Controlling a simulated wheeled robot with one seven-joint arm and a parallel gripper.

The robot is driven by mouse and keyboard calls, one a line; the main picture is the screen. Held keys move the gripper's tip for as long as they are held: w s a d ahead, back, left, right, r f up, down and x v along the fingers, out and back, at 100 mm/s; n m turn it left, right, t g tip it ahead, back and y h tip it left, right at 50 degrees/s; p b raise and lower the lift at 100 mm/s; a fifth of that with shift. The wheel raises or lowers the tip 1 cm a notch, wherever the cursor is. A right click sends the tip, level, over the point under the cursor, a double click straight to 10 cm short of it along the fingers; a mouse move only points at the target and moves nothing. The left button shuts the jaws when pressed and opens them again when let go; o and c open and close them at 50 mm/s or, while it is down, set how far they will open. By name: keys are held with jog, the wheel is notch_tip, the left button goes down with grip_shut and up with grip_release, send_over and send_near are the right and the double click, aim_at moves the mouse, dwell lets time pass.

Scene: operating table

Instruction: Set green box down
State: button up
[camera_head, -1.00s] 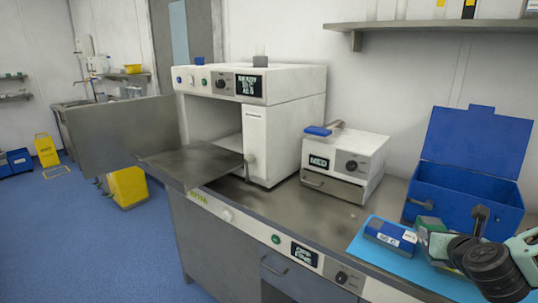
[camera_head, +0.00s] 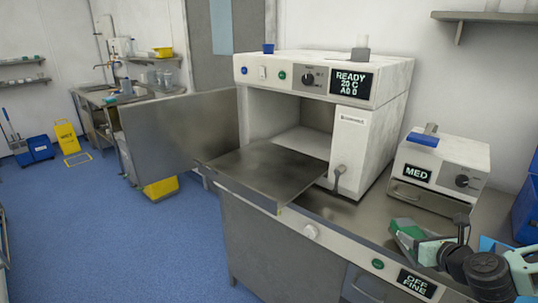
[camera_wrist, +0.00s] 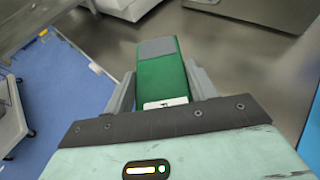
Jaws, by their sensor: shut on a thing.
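The green box (camera_wrist: 162,75) with a grey end and a white label is held between the two fingers of my gripper (camera_wrist: 160,92) in the wrist view. In the head view, the green box (camera_head: 408,229) and my gripper (camera_head: 415,240) are at the lower right, in front of the small MED unit. My gripper is shut on the box. The box appears to be above the metal counter (camera_head: 357,215); the exact gap is unclear.
A large white machine (camera_head: 370,150) stands on the counter, its door open and a metal shelf (camera_head: 265,168) extending out front. The MED unit (camera_head: 440,170) is right of it. A blue container (camera_head: 526,212) is at the right edge. Bare counter lies between the machines and the front edge.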

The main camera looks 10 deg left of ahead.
jog(key=s+d+n+g+y+p, duration=0.1)
jog(key=s+d+n+g+y, duration=0.1)
jog(key=s+n+y, duration=0.4)
jog(key=shift+s+d+n+g+y+p, duration=0.4)
jog(key=shift+s+g, duration=0.5)
jog(key=shift+s, duration=1.6)
jog(key=shift+r, duration=0.35)
